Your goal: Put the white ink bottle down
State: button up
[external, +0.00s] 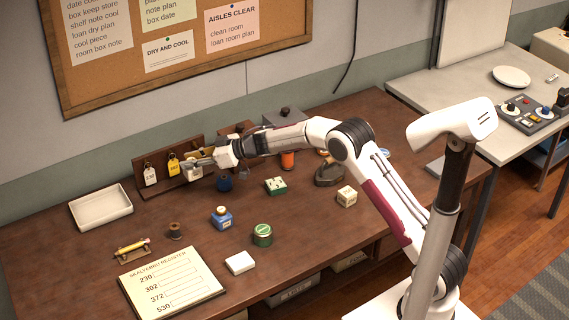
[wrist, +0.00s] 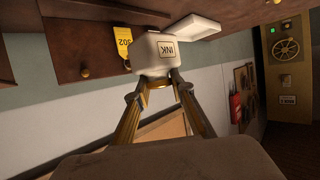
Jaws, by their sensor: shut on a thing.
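The white ink bottle (wrist: 153,52), labelled INK, is between the fingertips of my gripper (wrist: 158,79) in the wrist view, which shows the scene turned over. The fingers are shut on it. In the external view my gripper (external: 198,165) is above the back of the brown table, by the wooden tag rack. The bottle is hard to make out there against the gripper and the rack. I cannot tell its exact gap from the tabletop.
The rack (external: 139,171) holds a white tag (external: 150,176) and a yellow tag (external: 173,166). An empty white tray (external: 100,208) lies left. Another blue bottle (external: 221,219) and a green tin (external: 262,235) stand nearer the front.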

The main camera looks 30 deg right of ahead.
aim_at(193, 176)
jog(key=shift+f, duration=0.1)
jog(key=shift+f, duration=3.05)
jog(key=shift+f, duration=0.1)
jog(key=shift+f, duration=1.75)
jog(key=shift+f, duration=0.1)
jog(key=o, duration=1.1)
jog(key=shift+o, duration=0.2)
jog(key=v, duration=1.2)
